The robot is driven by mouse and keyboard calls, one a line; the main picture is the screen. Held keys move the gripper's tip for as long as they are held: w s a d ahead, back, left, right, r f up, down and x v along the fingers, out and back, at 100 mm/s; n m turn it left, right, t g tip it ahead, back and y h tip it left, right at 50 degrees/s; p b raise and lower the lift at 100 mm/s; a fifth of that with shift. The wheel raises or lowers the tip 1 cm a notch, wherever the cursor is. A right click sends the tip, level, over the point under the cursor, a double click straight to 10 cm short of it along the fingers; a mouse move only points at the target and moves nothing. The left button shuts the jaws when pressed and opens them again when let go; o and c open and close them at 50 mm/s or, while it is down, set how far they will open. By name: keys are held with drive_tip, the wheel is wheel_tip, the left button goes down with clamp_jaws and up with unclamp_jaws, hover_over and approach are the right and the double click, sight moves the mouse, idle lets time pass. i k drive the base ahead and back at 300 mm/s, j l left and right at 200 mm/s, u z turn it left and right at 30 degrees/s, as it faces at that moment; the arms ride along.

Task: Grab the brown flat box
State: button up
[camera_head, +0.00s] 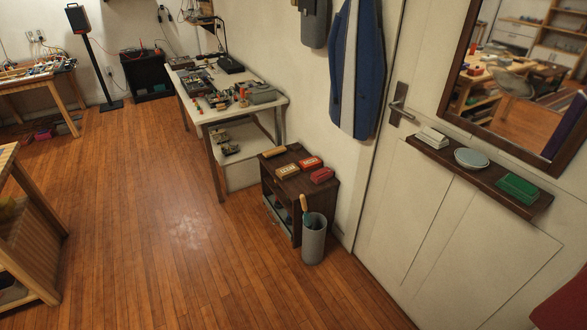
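A small flat tan-brown box (286,170) with pale markings lies on top of the low dark cabinet (296,183), toward its left front. It is the only brownish flat box that I can make out there. A red box with pale markings (311,163) lies to its right, and a plain darker red box (322,175) lies further right. A tan roll-like piece (273,152) lies behind it near the wall. My gripper is not in view.
A wall shelf (480,175) at right holds a beige box, a plate and a green box. The wooden floor (190,240) is clear.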

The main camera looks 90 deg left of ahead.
sight(286, 171)
drive_tip(key=k+j, duration=0.15)
drive_tip(key=j, duration=0.2)
drive_tip(key=k+j+u, duration=0.1)
drive_tip(key=j, duration=0.25)
drive_tip(key=k+j, duration=0.25)
drive_tip(key=j, duration=0.15)
drive_tip(key=k+j+u, duration=0.1)
drive_tip(key=j, duration=0.25)
drive_tip(key=k+j, duration=0.2)
drive_tip(key=j, duration=0.2)
drive_tip(key=j+u, duration=0.1)
drive_tip(key=u, duration=1.85)
drive_tip(key=i+j+z, duration=0.15)
drive_tip(key=j, duration=0.2)
drive_tip(key=i+j+z, duration=0.15)
drive_tip(key=j, duration=0.25)
drive_tip(key=i+j+z, duration=0.15)
drive_tip(key=i+j, duration=0.15)
drive_tip(key=i+j+z, duration=0.15)
drive_tip(key=j, duration=0.4)
drive_tip(key=i+j+z, duration=0.15)
drive_tip(key=j, duration=0.3)
drive_tip(key=i+j+z, duration=0.15)
drive_tip(key=j, duration=0.3)
drive_tip(key=j+z, duration=0.15)
drive_tip(key=j, duration=0.3)
